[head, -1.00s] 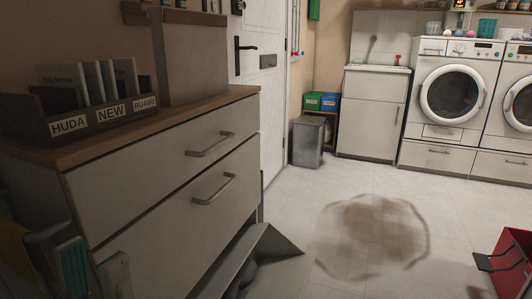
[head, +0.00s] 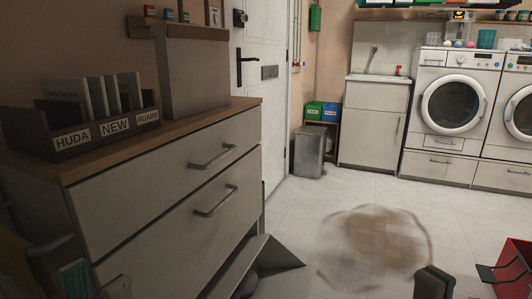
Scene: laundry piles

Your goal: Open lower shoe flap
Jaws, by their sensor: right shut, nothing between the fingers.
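The pale cabinet (head: 150,215) has a wooden top and stands at the left in the head view. Its upper front (head: 130,185) and the front below it (head: 175,230) are closed, each with a metal bar handle. At the bottom, the lower flap (head: 236,268) is tilted outward from the cabinet, with a dark rounded shape (head: 245,288) beside it. The flap's lower part is cut off by the frame. My right gripper (head: 434,281) shows as a dark tip at the bottom edge, shut and empty, apart from the cabinet and to its right.
A red container (head: 515,265) stands at the right edge, close to my right gripper. A brown stain (head: 372,240) marks the open floor. A grey bin (head: 308,152), sink unit (head: 375,125) and washing machines (head: 450,105) line the back.

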